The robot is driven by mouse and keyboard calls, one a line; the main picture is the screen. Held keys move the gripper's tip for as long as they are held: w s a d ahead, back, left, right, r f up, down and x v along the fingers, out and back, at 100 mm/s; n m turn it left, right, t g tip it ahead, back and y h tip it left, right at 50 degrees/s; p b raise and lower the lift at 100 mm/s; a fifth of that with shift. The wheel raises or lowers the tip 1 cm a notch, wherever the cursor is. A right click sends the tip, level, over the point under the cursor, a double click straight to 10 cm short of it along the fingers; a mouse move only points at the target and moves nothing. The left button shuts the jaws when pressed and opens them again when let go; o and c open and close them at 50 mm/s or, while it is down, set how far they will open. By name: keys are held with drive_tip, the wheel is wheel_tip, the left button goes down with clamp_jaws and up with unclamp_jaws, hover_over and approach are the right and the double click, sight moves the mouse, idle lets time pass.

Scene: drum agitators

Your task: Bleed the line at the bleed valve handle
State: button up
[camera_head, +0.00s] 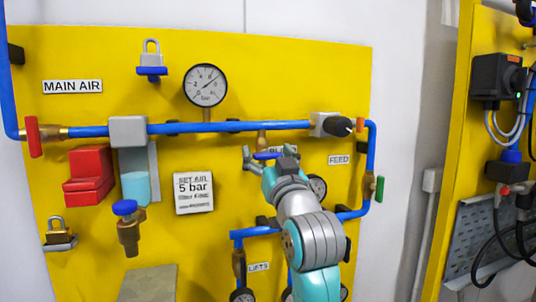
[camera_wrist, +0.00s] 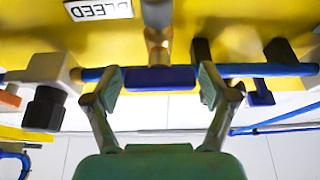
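The bleed valve handle (camera_head: 266,156) is a blue bar lying level below a brass fitting (camera_head: 262,138) on the blue pipe. My gripper (camera_head: 268,153) is at the handle in the head view. In the wrist view my gripper (camera_wrist: 161,83) is open, one finger beyond each end of the handle, with small gaps showing. I cannot tell how far in depth the fingertips are from it.
The yellow panel (camera_head: 100,130) carries a large gauge (camera_head: 205,85), a black knob (camera_head: 338,125), a red handle (camera_head: 34,137) and a green handle (camera_head: 380,188). A smaller gauge (camera_head: 318,187) is close beside my wrist. Blue pipes run around the handle.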

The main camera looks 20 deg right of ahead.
drive_tip(key=c, duration=0.7)
drive_tip(key=shift+n+y, duration=0.4)
drive_tip(key=shift+n, duration=0.2)
drive_tip(key=n+y, duration=0.1)
drive_tip(key=n, duration=0.1)
drive_tip(key=n+y, duration=0.1)
drive_tip(key=n, duration=0.2)
drive_tip(key=shift+n+y, duration=0.3)
drive_tip(key=n+g+y, duration=0.1)
drive_tip(key=n, duration=0.2)
drive_tip(key=n+g+y, duration=0.1)
drive_tip(key=n, duration=0.2)
drive_tip(key=shift+a, duration=0.15)
drive_tip(key=n+g, duration=0.1)
drive_tip(key=n, duration=0.1)
drive_tip(key=n+g+y, duration=0.1)
drive_tip(key=n, duration=0.2)
drive_tip(key=shift+a+f+y, duration=0.1)
drive_tip(key=shift+f+y, duration=0.1)
drive_tip(key=shift+y, duration=0.1)
drive_tip(key=n, duration=0.2)
drive_tip(key=n+g, duration=0.1)
drive_tip(key=n, duration=0.1)
drive_tip(key=shift+f+g, duration=0.1)
drive_tip(key=shift+g, duration=0.2)
drive_tip(key=shift+n, duration=0.4)
